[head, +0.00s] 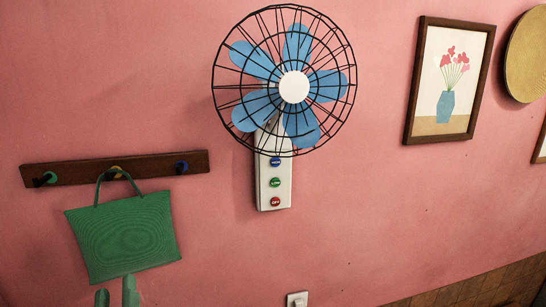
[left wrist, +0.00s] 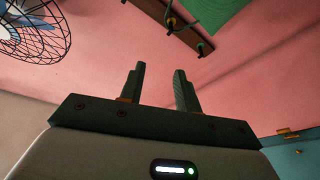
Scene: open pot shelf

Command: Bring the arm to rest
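My left gripper (head: 116,297) shows only as two green fingertips at the bottom left of the head view, below the green bag. In the left wrist view, its two dark fingers (left wrist: 159,84) stand apart with nothing between them, so it is open and empty. My right gripper is in neither view.
A green bag (head: 125,240) hangs by its handle from the middle hook of a brown rail (head: 145,166). A caged blue fan (head: 293,87) with several buttons is on the pink wall. A framed flower picture (head: 449,80) hangs at right, with a switch (head: 297,299) below the fan.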

